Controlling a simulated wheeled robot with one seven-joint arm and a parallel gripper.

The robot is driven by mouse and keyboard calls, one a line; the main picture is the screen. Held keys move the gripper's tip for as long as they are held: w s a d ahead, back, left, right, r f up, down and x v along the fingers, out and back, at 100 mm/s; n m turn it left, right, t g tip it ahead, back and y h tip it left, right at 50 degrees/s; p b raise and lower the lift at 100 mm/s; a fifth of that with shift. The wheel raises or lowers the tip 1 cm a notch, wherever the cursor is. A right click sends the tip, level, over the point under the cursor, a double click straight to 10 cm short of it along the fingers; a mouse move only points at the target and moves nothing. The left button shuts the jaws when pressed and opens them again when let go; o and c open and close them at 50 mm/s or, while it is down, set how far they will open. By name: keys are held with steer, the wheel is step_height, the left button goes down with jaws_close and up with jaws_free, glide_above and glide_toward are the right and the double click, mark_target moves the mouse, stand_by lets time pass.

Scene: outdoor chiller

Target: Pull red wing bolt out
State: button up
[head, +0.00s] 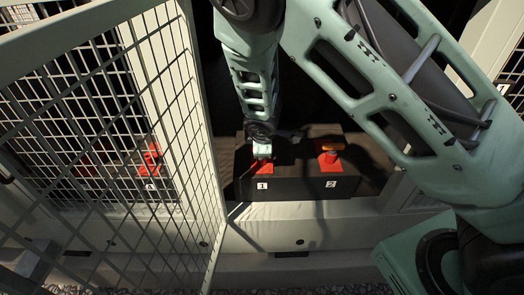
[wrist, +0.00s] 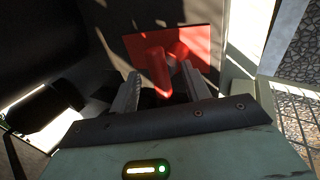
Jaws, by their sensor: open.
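A red wing bolt (wrist: 157,72) stands out from a red plate (wrist: 200,50) in the wrist view. My gripper (wrist: 160,82) is open, with one pale ribbed finger on each side of the bolt. I cannot tell whether either finger touches it. In the head view my gripper (head: 262,154) is over the red plate (head: 263,168) by the label 1 on a dark box (head: 300,187). It hides most of the bolt there.
A second red fitting (head: 328,160) with an orange top sits to the right by label 2. A mesh door (head: 110,120) stands at the left, with another red part (head: 153,155) behind it. A pale sill (head: 290,225) runs in front of the box.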

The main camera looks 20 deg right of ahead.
jaws_close()
steer(key=shift+r, duration=0.1)
steer(key=shift+w+r, duration=0.15)
steer(key=shift+r+p, duration=0.3)
steer(key=shift+r, duration=0.05)
steer(key=shift+w+d+r, duration=0.1)
steer(key=shift+r, duration=0.25)
steer(key=shift+r+p, duration=1.35)
steer(key=shift+s+r+p, duration=0.2)
steer(key=shift+r+p, duration=1.05)
steer(key=shift+r, duration=0.2)
